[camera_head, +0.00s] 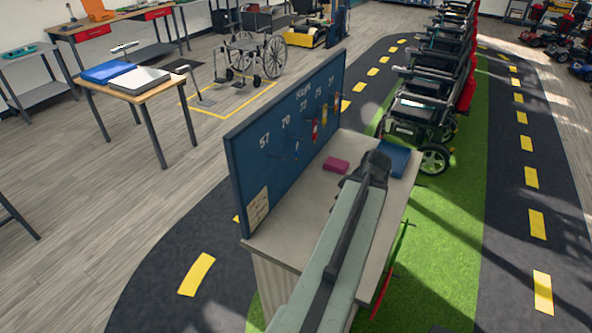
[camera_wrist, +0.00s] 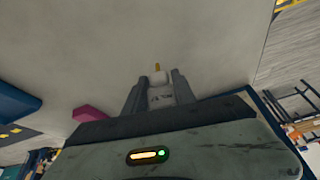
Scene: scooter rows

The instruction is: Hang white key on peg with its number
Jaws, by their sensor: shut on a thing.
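My gripper (camera_wrist: 158,88) is shut on a white key tag (camera_wrist: 160,98), with a brass key (camera_wrist: 157,69) at its end. The dark marks on the tag are too small to read. In the head view my gripper (camera_head: 372,165) is over the counter, right of the blue key board (camera_head: 250,165) and apart from it; the white key is hidden there. The board is headed "Keys" and has a row of numbers that look like 57, 70, 72, 75 and 77, with pegs below. Coloured keys hang there, including a red one (camera_head: 314,131) and a yellow one (camera_head: 324,115).
The pale counter (camera_head: 300,235) carries a magenta item (camera_head: 336,165) and a blue item (camera_head: 393,160) near my gripper. A paper note (camera_head: 257,209) is on the board's near end.

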